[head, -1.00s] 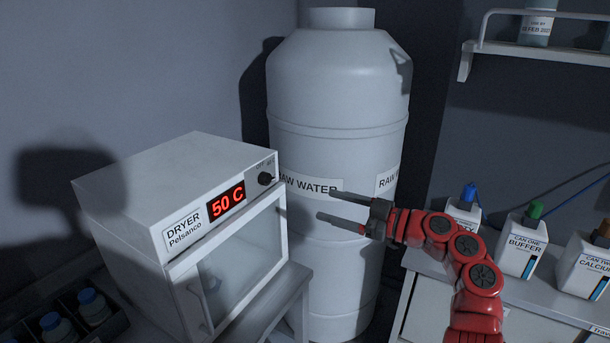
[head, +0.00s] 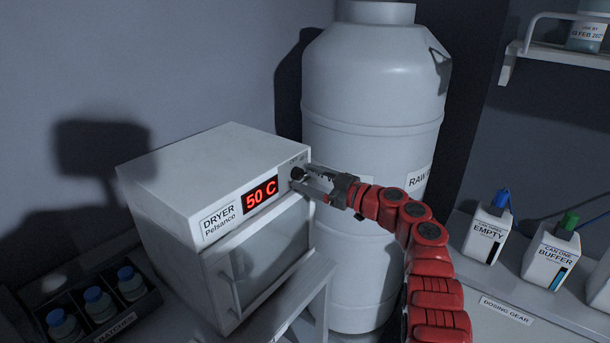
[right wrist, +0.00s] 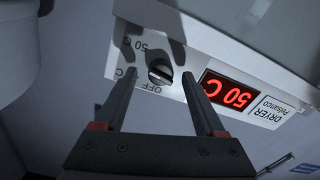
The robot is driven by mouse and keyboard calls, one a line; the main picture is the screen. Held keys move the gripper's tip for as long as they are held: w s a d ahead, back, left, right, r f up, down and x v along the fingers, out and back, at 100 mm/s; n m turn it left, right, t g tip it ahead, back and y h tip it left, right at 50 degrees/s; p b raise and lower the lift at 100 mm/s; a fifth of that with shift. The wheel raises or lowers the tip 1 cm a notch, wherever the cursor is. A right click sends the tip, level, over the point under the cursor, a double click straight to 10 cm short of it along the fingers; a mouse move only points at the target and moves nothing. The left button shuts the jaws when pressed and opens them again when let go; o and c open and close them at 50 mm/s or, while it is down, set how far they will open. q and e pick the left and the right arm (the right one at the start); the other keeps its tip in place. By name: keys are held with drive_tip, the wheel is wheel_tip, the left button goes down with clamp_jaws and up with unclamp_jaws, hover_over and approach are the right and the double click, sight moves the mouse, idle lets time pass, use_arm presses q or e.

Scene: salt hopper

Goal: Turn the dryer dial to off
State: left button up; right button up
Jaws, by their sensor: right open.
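The white dryer (head: 222,190) stands on a small table at the left, its red display (head: 261,193) reading 50 C. Its black dial (head: 297,173) is at the right end of the front panel. In the right wrist view the dial (right wrist: 160,72) sits between marks OFF and 50, and the picture is upside down. My right gripper (head: 308,178) is open at the dial. In the right wrist view its two fingers (right wrist: 160,100) stand on either side of the dial, apart from it. My left gripper is not in view.
A large white raw water barrel (head: 372,90) stands just behind my right gripper. A tray (head: 120,327) of blue-capped bottles is at lower left. White containers, one marked EMPTY (head: 486,233) and one marked BUFFER (head: 550,258), stand on the right bench.

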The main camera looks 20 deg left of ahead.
drive_tip(key=shift+w+a+f, duration=0.1)
drive_tip(key=shift+w+a, duration=0.05)
drive_tip(key=shift+a, duration=0.45)
clamp_jaws()
